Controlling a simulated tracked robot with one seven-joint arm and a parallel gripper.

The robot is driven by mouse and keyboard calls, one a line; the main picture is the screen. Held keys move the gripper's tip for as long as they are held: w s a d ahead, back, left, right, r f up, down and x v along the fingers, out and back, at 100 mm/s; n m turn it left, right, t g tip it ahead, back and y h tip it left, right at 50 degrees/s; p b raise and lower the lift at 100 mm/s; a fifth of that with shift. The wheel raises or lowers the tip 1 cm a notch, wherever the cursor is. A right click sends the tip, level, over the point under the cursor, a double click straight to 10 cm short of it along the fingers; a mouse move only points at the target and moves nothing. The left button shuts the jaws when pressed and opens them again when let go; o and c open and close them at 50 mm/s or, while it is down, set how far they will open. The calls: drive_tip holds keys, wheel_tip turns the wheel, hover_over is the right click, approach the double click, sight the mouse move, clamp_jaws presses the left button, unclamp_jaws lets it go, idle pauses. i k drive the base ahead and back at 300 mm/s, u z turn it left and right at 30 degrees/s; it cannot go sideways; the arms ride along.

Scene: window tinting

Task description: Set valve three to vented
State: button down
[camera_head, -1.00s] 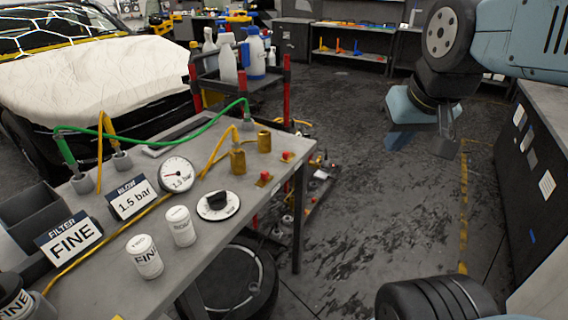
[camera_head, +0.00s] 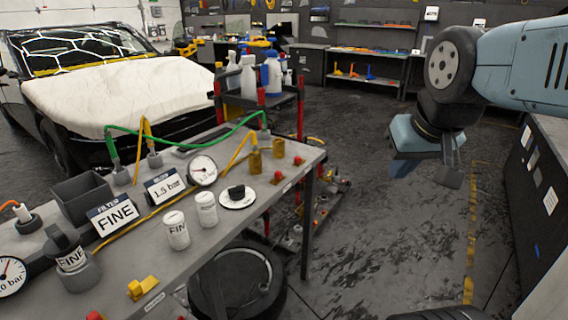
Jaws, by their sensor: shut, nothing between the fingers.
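No label reading valve three is legible. On the grey bench (camera_head: 226,238) at left, a yellow valve handle (camera_head: 142,288) sits at the near edge beside a small unreadable label. A red-topped part (camera_head: 95,315) is cut off by the bottom edge. Two small red-topped fittings, one (camera_head: 277,177) nearer and one (camera_head: 298,160) farther, stand near the bench's far right corner. A black knob (camera_head: 237,192) sits on a white round dial. My gripper (camera_head: 452,180) hangs at right over open floor, shut and empty, well apart from the bench.
Gauges (camera_head: 203,170), a FINE sign (camera_head: 115,213), a 1.5 bar sign (camera_head: 165,184), white canisters (camera_head: 176,230) and yellow and green hoses crowd the bench. A bottle cart (camera_head: 262,100) stands behind. A dark round object (camera_head: 235,285) lies below. Floor between bench and right cabinet is clear.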

sight(278, 175)
drive_tip(key=u, duration=0.1)
drive_tip(key=i, duration=0.9)
drive_tip(key=z, duration=0.1)
